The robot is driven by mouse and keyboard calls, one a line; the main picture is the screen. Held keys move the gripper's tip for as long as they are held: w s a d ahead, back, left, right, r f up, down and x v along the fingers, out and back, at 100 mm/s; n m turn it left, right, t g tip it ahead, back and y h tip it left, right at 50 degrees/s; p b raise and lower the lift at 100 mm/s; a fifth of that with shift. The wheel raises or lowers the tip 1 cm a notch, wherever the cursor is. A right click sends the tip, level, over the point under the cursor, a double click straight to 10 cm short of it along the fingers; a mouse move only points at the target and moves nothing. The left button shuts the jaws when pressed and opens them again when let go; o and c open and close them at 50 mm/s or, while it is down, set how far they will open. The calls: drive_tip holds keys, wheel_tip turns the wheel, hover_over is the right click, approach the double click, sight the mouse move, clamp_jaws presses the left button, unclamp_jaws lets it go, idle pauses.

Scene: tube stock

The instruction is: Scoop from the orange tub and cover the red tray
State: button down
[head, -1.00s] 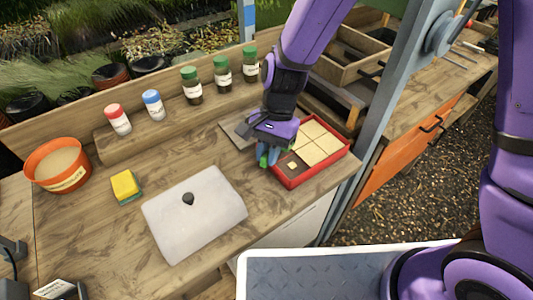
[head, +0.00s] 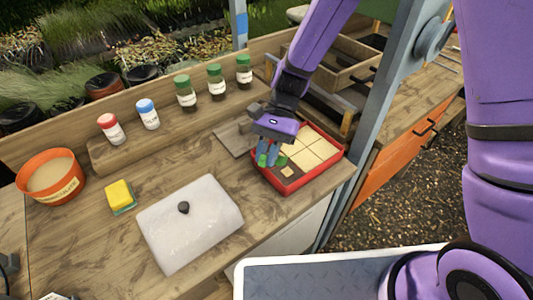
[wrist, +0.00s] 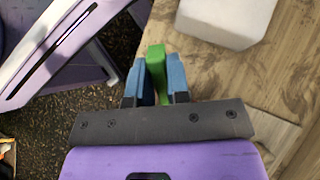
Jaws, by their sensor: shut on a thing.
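The red tray (head: 318,175) stands on the bench at the right in the head view. Most of its cells hold pale, level fill. The near left cell looks dark with a small pale patch (head: 288,172). The orange tub (head: 52,197), with pale material inside, stands at the far left. My gripper (head: 268,153) is over the tray's left part. Its blue fingers are shut on a green handle (wrist: 156,70), seen between them in the wrist view. The rest of the held tool is hidden, and I cannot tell whether it carries anything.
A white lid-like slab (head: 190,225) with a dark knob lies left of the tray. A yellow-green sponge (head: 120,195) lies near the tub. Capped bottles (head: 215,83) stand on the rear ledge. A grey post (head: 365,140) rises right of the tray.

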drive_tip(key=shift+g+y, duration=0.3)
drive_tip(key=shift+g, duration=0.3)
drive_tip(key=shift+v, duration=1.25)
drive_tip(key=shift+s+a+r, duration=0.15)
drive_tip(key=shift+s+a, duration=0.05)
drive_tip(key=shift+a, duration=0.05)
drive_tip(key=shift+s+a, duration=0.15)
drive_tip(key=shift+a, duration=0.1)
wheel_tip(320, 180, up, 3)
drive_tip(key=t+h, duration=0.2)
drive_tip(key=t, duration=0.2)
drive_tip(key=shift+s+r+t, duration=0.1)
drive_tip(key=shift+t, duration=0.2)
drive_tip(key=r+t+h, duration=0.2)
drive_tip(key=t, duration=0.1)
drive_tip(key=shift+f, duration=0.1)
